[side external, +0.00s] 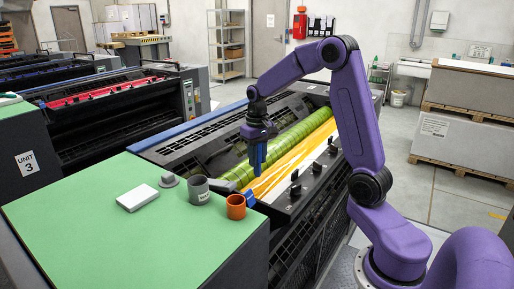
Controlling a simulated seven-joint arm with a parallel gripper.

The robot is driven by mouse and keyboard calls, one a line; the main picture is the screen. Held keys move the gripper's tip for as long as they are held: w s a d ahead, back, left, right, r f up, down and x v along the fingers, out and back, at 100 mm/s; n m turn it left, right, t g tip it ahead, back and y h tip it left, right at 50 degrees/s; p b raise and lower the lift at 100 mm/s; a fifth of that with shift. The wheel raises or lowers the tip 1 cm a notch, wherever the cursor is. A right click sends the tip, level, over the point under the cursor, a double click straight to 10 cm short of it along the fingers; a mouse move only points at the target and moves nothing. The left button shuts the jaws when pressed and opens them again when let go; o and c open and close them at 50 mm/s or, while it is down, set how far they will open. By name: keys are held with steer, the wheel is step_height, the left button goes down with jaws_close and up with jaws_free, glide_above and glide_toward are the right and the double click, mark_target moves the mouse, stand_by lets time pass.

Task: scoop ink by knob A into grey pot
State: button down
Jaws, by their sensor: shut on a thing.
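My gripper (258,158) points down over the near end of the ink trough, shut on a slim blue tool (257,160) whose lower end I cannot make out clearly. Yellow ink (298,152) lies in a long strip beside a green roller (292,143). Several black knobs (295,190) line the panel to the right of the ink; their letters are too small to read, so I cannot tell which is A. The grey pot (199,191), with a pale label, stands upright on the green top, left of my gripper and apart from it.
An orange pot (236,207) stands at the right edge of the green top (130,235), with a small blue piece (249,197) beside it. A white box (137,197) and a small grey object (169,180) lie left of the grey pot. The green top's front is clear.

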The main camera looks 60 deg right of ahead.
mark_target(258, 177)
steer(key=shift+f, duration=2.85)
steer(key=shift+r, duration=5.35)
steer(key=w+a+r, duration=0.2)
steer(key=a+r, duration=0.3)
steer(key=a, duration=0.5)
steer(key=w+a+r, duration=0.3)
steer(key=a+r, duration=0.1)
steer(key=a, duration=0.7)
steer(key=shift+s+f, duration=0.2)
steer(key=shift+f, duration=4.65)
